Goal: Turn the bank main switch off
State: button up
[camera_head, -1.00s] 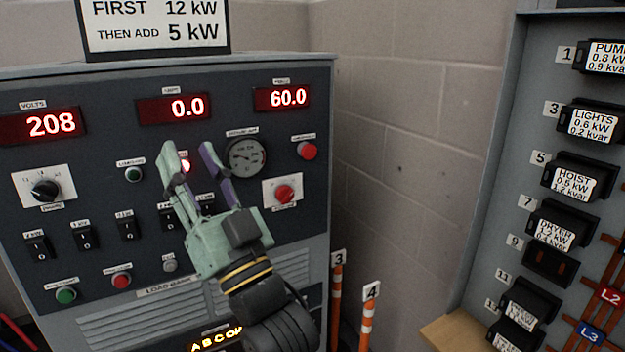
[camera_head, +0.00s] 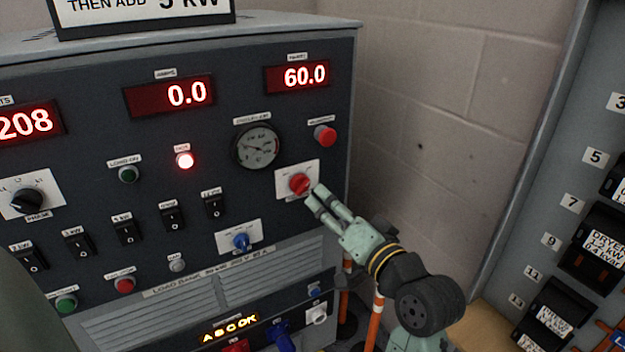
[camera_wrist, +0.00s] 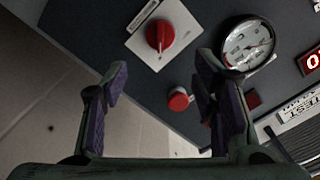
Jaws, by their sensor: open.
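A red rotary knob (camera_head: 300,184) on a white plate sits at the right of the load bank panel (camera_head: 215,130), and it looks like the bank main switch; its label is too small to read. My gripper (camera_head: 318,198) is just to the lower right of this knob, pointing at it. In the wrist view the red knob (camera_wrist: 160,36) is beyond the fingertips, near the top middle. My gripper's two fingers (camera_wrist: 162,80) are spread apart with nothing between them. I cannot tell from the head view whether a fingertip touches the knob's plate.
A round gauge (camera_head: 257,146) and a red push button (camera_head: 325,136) are close to the knob. A blue knob (camera_head: 241,241) and a row of black rocker switches (camera_head: 172,217) are to the left. A breaker panel (camera_head: 590,240) stands at the right. Orange-striped posts (camera_head: 374,318) stand below.

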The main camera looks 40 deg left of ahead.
aim_at(308, 183)
jog(key=p+x, duration=0.1)
jog(key=x, duration=0.8)
jog(key=shift+p, duration=0.4)
jog(key=shift+c, duration=0.4)
jog(key=c, duration=1.1)
